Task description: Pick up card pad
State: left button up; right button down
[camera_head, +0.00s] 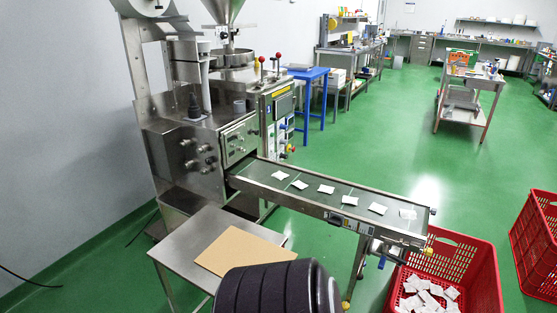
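The card pad (236,250) is a flat tan sheet. It lies on a small steel side table (190,236) in front of the packing machine, in the lower left of the head view. A dark ribbed rounded part of my own body covers the pad's near right corner. Neither of my grippers shows in this view. Nothing visible is holding the pad.
The steel packing machine (188,150) stands behind the table. Its conveyor (330,208) carries several white teabags to the right. A red crate (478,262) with teabags stands below the conveyor's end; another red crate (540,240) stands at the right edge. Green floor lies open beyond.

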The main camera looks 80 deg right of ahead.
aim_at(236, 247)
jog(key=z, duration=2.05)
